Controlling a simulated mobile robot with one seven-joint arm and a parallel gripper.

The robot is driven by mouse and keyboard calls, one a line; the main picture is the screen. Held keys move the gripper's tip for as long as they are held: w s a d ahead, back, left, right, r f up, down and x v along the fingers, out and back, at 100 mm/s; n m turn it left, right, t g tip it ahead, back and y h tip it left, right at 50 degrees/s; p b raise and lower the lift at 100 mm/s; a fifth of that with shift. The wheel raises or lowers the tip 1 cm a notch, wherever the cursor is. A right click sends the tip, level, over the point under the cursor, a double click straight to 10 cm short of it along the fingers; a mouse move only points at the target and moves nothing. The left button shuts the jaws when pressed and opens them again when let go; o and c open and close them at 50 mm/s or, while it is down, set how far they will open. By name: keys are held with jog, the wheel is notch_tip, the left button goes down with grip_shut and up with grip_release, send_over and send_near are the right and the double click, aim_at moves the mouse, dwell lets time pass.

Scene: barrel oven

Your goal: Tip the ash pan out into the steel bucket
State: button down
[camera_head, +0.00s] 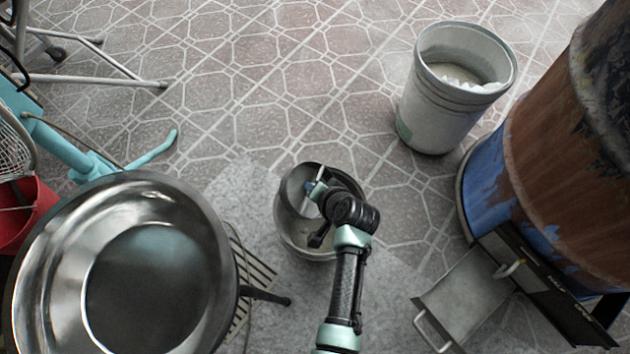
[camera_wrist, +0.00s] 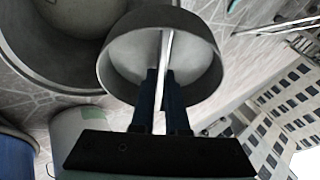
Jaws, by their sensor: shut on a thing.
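A shallow rectangular grey tray (camera_head: 464,300) with a looped handle juts from the foot of the barrel oven at the lower right; it looks like the ash pan. A round steel bucket (camera_head: 298,243) stands open on a grey slab in the middle of the head view. My gripper (camera_head: 317,190) is over this bucket's mouth, partly hidden by my wrist. In the wrist view, my gripper (camera_wrist: 162,92) is shut on the flat bar of a round grey dish (camera_wrist: 205,70). The dish tilts at the bucket mouth in the head view; its contents are unclear.
The rusty blue barrel (camera_head: 555,150) stands at the right, with a pale ribbed pail (camera_head: 440,110) holding whitish material beside it. A large steel bowl (camera_head: 205,265) fills the lower left. Tiled floor is clear beyond the bucket.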

jog(key=h+p, duration=0.1)
jog(key=r+g+p, duration=0.1)
jog(key=p, duration=0.1)
jog(key=shift+w+a+n+h, duration=0.15)
jog(key=shift+a+n+h, duration=0.15)
jog(key=shift+a+h, duration=0.1)
jog(key=shift+w+a+f+g+h+p, duration=0.15)
jog(key=shift+g+h+p, duration=0.15)
jog(key=shift+h+p, duration=0.35)
jog(key=shift+a+f+n+g+h, duration=0.15)
jog(key=shift+g+h, duration=0.1)
jog(key=shift+h, duration=0.25)
jog(key=shift+f+n+g+h, duration=0.15)
jog(key=shift+g+h, duration=0.1)
jog(key=shift+h, duration=0.2)
jog(key=shift+r+h, duration=0.15)
jog(key=shift+h, duration=0.25)
jog(key=shift+r, duration=0.1)
